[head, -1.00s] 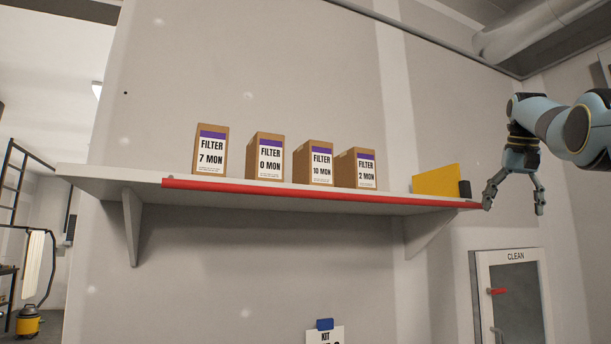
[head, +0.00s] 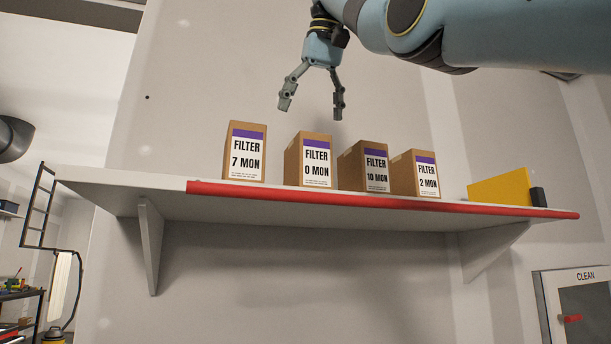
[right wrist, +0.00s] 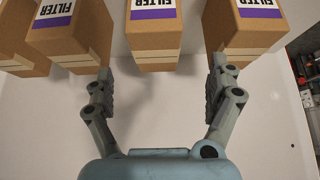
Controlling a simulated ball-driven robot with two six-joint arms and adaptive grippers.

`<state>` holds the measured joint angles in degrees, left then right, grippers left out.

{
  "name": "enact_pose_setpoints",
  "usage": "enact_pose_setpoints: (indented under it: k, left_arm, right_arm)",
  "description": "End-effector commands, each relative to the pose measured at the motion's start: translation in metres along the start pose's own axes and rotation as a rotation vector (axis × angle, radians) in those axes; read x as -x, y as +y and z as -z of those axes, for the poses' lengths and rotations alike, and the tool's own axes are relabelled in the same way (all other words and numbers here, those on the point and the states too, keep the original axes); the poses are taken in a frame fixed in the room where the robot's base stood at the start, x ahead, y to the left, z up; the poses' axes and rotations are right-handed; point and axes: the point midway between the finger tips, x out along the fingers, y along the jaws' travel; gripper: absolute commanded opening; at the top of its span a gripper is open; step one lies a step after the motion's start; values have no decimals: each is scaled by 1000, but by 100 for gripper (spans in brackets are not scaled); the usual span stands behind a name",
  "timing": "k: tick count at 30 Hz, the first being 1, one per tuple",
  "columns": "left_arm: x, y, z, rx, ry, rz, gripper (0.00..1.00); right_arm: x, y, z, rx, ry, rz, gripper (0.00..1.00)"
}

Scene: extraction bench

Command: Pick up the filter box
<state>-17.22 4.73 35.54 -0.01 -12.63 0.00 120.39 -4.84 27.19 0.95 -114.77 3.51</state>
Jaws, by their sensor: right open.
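Several brown cardboard filter boxes with purple-banded white labels stand upright in a row on the shelf: 7 MON (head: 246,152), 0 MON (head: 309,160), 10 MON (head: 364,166) and 2 MON (head: 415,174). My right gripper (head: 312,107) hangs open and empty, fingers down, above the row near the 0 MON box, touching none. In the right wrist view the open fingers (right wrist: 158,92) point towards a middle box (right wrist: 154,52), with a box on the right (right wrist: 255,42) and others at left. The months cannot be read there. My left gripper is not in view.
The white shelf (head: 125,185) has a red front edge (head: 350,200) and brackets below. A yellow object (head: 499,190) and a small dark block (head: 538,197) stand at its right end. The shelf's left end is bare.

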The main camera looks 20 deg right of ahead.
Motion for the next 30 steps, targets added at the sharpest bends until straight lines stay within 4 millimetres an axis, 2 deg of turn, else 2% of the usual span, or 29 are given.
enact_pose_setpoints:
  k: [3, 6, 10, 15, 19, 27, 28, 30]
  left_arm:
    - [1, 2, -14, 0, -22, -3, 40]
    - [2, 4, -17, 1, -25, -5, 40]
    - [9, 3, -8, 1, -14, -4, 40]
    - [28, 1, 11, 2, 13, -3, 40]
    - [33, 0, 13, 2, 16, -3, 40]
    - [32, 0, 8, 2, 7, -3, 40]
    - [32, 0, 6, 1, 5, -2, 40]
    - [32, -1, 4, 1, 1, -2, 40]
  right_arm:
    - [-19, 0, 1, 0, 0, 0, 89]
    - [-26, 1, 1, 0, 0, 0, 89]
    - [-36, 3, 4, -1, -1, 0, 89]
    - [-58, 8, 10, -1, -1, 0, 89]
    - [-74, 7, 9, -1, 0, 0, 89]
    - [-79, 7, 7, -1, 1, 0, 89]
    - [-79, 7, 7, -1, 1, 0, 88]
    - [-79, 7, 7, -1, 1, 0, 79]
